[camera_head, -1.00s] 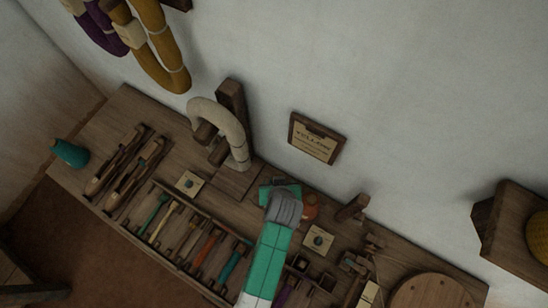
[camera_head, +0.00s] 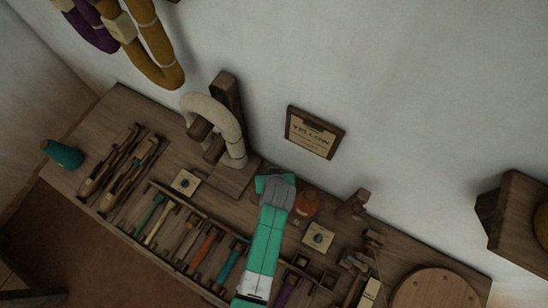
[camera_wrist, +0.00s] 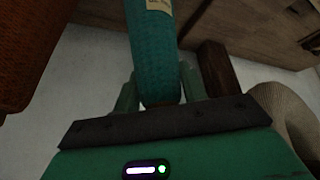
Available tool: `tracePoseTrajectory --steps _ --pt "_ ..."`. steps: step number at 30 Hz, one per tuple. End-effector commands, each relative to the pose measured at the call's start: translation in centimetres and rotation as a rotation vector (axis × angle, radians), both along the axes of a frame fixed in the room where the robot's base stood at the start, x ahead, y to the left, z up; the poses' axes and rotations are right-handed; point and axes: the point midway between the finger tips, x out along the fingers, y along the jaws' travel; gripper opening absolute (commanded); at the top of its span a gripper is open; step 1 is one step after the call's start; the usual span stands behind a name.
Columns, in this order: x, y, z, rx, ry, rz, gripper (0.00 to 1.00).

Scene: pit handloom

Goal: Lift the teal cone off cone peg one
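In the wrist view, the teal cone (camera_wrist: 156,45) runs away from my palm, its rounded near end between the two fingers of my gripper (camera_wrist: 160,82). A finger lies close along each side, with no clear gap, and appears to press on it. A pale label shows at the cone's upper edge in that view. In the head view, my gripper (camera_head: 275,182) is over the back of the bench beside the orange cone, and the held cone is hidden or not distinct there. The peg and the cone's far end are hidden, so I cannot tell whether it still touches the peg.
The orange cone (camera_head: 307,204) stands close on the right of my gripper and shows in the wrist view (camera_wrist: 30,45). A pale hank (camera_head: 229,128) hangs on a wooden post to the left. Another teal object (camera_head: 63,154) is at the bench's left end.

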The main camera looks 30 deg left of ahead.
Motion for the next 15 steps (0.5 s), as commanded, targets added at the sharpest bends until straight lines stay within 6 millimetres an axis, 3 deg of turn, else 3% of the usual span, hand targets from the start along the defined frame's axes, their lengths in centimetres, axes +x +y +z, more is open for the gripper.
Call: tracePoseTrajectory --steps 1,3,9,11,15 --pt "0.0 0.0 0.0 0.0 0.0 0.0 0.18" --pt "0.0 0.0 0.0 0.0 0.0 0.0 0.06" --pt "0.0 0.0 0.2 0.001 -0.001 0.0 0.06" --pt "0.1 0.0 0.9 0.0 -0.003 0.0 0.06" --pt "0.1 0.0 4.3 0.001 -0.005 0.0 0.06"
